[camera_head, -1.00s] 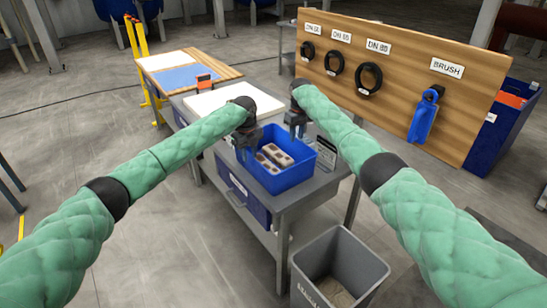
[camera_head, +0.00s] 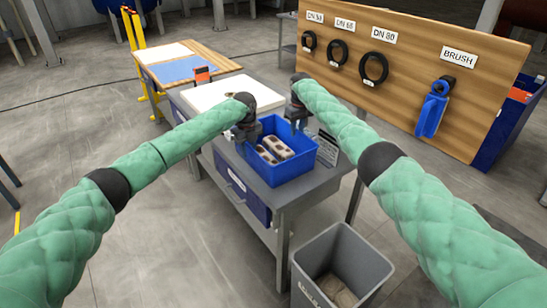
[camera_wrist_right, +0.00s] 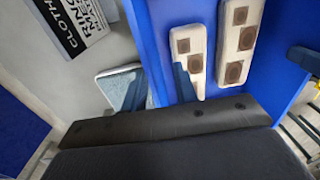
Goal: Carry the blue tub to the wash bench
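The blue tub (camera_head: 297,166) sits on the grey bench in the head view, with several pale blocks with brown patches (camera_head: 275,149) inside. My left gripper (camera_head: 250,143) points down at the tub's left rim; its fingertips are mostly hidden, so its opening is unclear. My right gripper (camera_head: 298,124) points down at the tub's far right rim. In the right wrist view its two blue-grey fingers (camera_wrist_right: 158,88) are apart, with the tub's blue wall (camera_wrist_right: 155,45) between them. Contact with the wall cannot be told. Which surface is the wash bench is unclear.
A grey bin (camera_head: 340,262) stands on the floor in front of the bench (camera_head: 290,203). A white board (camera_head: 215,93) lies behind the tub. A labelled sign (camera_head: 327,148) is right of it. A wooden tool board (camera_head: 420,75) stands behind right. Another table (camera_head: 190,72) is farther back left.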

